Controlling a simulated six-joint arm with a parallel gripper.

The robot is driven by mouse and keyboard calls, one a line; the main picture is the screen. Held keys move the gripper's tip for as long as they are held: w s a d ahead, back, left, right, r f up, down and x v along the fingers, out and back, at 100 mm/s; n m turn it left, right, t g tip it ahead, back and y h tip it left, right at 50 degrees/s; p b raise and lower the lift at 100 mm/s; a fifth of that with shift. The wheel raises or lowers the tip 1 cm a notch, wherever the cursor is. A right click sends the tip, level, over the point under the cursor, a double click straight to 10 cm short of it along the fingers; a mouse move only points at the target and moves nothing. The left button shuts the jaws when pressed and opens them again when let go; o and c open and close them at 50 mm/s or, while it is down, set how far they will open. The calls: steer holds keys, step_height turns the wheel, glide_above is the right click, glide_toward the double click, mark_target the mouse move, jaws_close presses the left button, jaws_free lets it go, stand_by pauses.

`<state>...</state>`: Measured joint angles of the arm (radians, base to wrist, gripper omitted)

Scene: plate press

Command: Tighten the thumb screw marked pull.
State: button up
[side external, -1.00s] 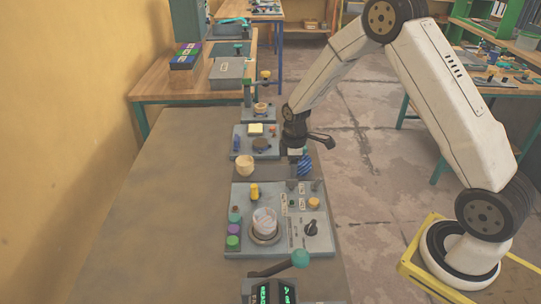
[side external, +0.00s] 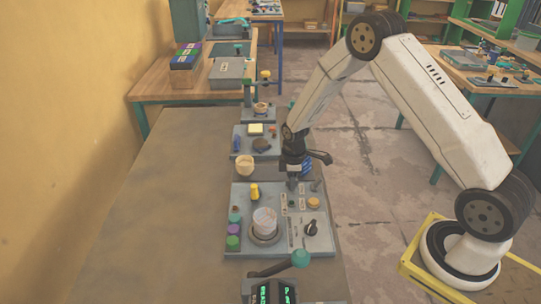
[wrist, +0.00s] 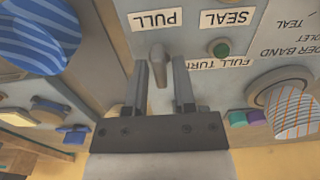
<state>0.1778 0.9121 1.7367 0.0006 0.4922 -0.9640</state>
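The thumb screw (wrist: 158,65), a grey post with a rounded end, stands beside the upside-down PULL label (wrist: 155,19) in the wrist view. My gripper (wrist: 160,66) is open, with one finger on each side of the screw. A narrow gap seems to show between the screw and each finger; I cannot tell whether either touches. In the side view my gripper (side external: 292,183) points down at the far edge of the grey control panel (side external: 245,193) and hides the screw.
A striped cup (side external: 264,222) stands in a round seat on the panel. A blue striped object (wrist: 40,35) is close.

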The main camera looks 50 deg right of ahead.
jaws_close()
steer(key=shift+m, duration=0.4)
steer(key=m, duration=1.2)
steer(key=shift+m, duration=0.3)
steer(key=m, duration=0.4)
steer(key=shift+r+m, duration=0.1)
steer(key=shift+m, duration=0.2)
